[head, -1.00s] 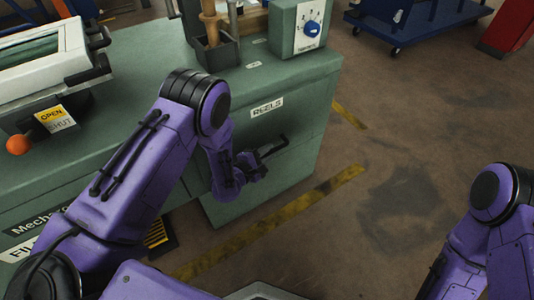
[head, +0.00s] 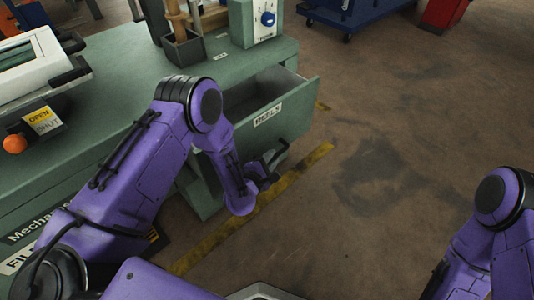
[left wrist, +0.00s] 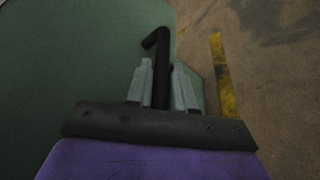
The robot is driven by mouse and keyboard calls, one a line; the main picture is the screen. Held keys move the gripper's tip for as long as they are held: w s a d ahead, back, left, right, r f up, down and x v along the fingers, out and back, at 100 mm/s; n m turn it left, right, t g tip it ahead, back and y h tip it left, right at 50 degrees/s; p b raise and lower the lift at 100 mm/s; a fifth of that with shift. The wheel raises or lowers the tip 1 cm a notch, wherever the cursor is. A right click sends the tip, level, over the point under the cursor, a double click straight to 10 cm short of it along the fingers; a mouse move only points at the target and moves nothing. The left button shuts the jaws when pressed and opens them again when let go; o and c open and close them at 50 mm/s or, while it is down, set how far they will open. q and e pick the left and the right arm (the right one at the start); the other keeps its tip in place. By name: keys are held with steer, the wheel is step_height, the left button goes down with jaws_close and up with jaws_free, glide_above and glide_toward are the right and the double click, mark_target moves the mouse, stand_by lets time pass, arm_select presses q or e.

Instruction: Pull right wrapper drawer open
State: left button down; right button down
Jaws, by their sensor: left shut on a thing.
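The right drawer (head: 285,117), green with a "REELS" label, stands pulled out from the green cabinet (head: 120,105), and its inside shows in the head view. Its black bar handle (head: 281,150) is on the drawer front. My left gripper (head: 266,168) is at the handle. In the left wrist view the left gripper's two grey fingers (left wrist: 162,88) are shut around the black handle (left wrist: 160,45), in front of the green drawer front. My right arm shows at the right edge of the head view, but its gripper is out of frame.
A grey box (head: 184,49) holding wooden-handled tools and a control box with a blue knob (head: 267,19) stand on the cabinet top. A blue cart (head: 355,15) and a red object (head: 443,14) are at the back. The floor (head: 400,130) to the right is clear.

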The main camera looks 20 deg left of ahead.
arm_select(q)
steer(key=s+d, duration=0.4)
steer(key=d, duration=0.4)
steer(key=shift+s+f, duration=0.15)
steer(key=shift+s, duration=0.1)
steer(key=shift+d, duration=0.1)
steer(key=c, duration=1.1)
jaws_free()
steer(key=p+v, duration=0.1)
steer(key=v, duration=0.9)
steer(key=shift+s, duration=0.2)
